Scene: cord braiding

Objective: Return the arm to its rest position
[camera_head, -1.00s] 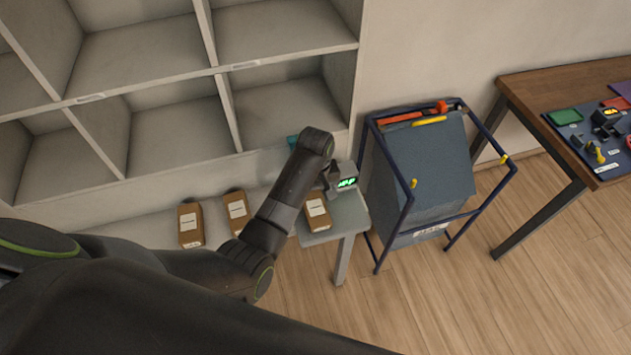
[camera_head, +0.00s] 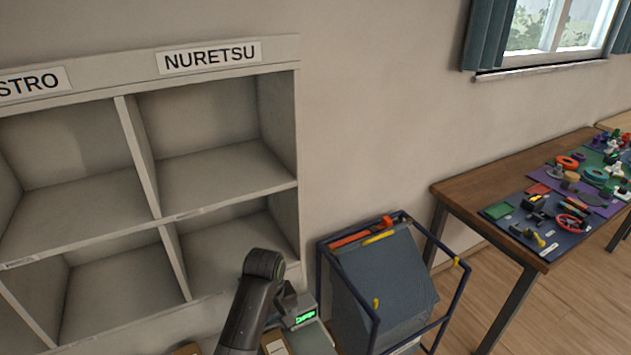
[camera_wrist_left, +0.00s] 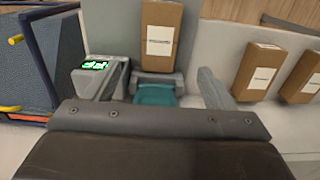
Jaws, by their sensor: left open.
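My left arm reaches in at the bottom of the head view, its dark upper link standing up in front of the lower shelf. Its gripper is mostly hidden there behind the link. In the left wrist view my left gripper (camera_wrist_left: 166,80) is open, with grey fingers apart on both sides. A brown labelled box (camera_wrist_left: 161,35) stands beyond the gap between the fingers, and a teal item (camera_wrist_left: 155,95) shows nearer. I cannot tell that either is touched. My right gripper is not in view.
A device with a green display (camera_head: 304,318) stands close beside my arm. A blue-framed cart (camera_head: 385,285) is to its right. Cubby shelves (camera_head: 225,185) labelled NURETSU rise behind. A wooden table (camera_head: 460,190) with several tools is at right. More brown boxes (camera_wrist_left: 258,72) stand on the bench.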

